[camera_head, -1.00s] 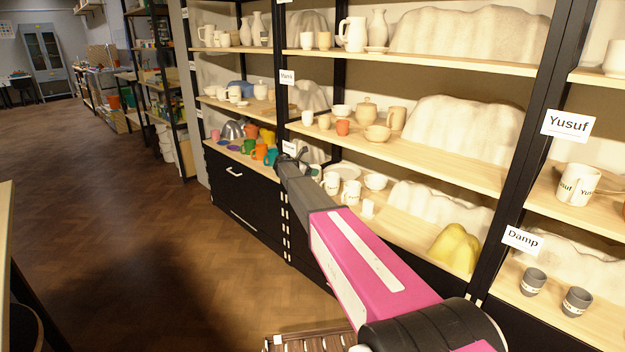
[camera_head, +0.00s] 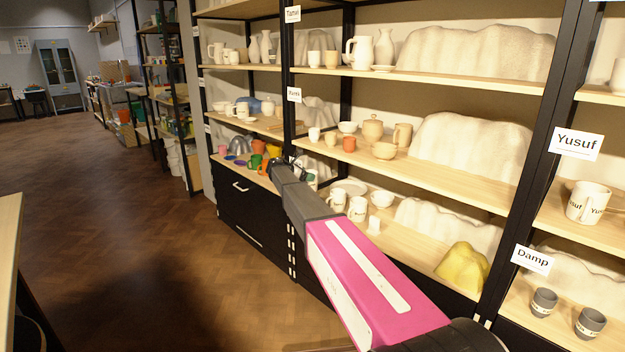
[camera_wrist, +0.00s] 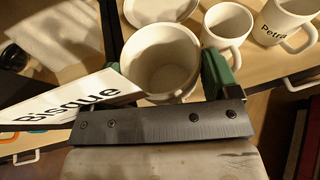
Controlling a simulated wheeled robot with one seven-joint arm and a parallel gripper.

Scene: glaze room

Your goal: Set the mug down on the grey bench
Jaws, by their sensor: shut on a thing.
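My gripper (camera_wrist: 165,85) is shut on a cream mug (camera_wrist: 158,58), which shows from above in the wrist view, open end up and empty. Green fingers stand on either side of it, partly hidden by the dark bracket. In the head view my gripper (camera_head: 288,168) is at the shelf front, with the mug mostly hidden behind it. I cannot make out a grey bench in either view.
Two white mugs stand near the held one, a plain one (camera_wrist: 228,28) and one lettered "Petra" (camera_wrist: 288,22). A "Bisque" sign (camera_wrist: 70,100) is close on the left. Colored mugs (camera_head: 256,162) stand left of my gripper. Open wooden floor (camera_head: 120,240) lies left.

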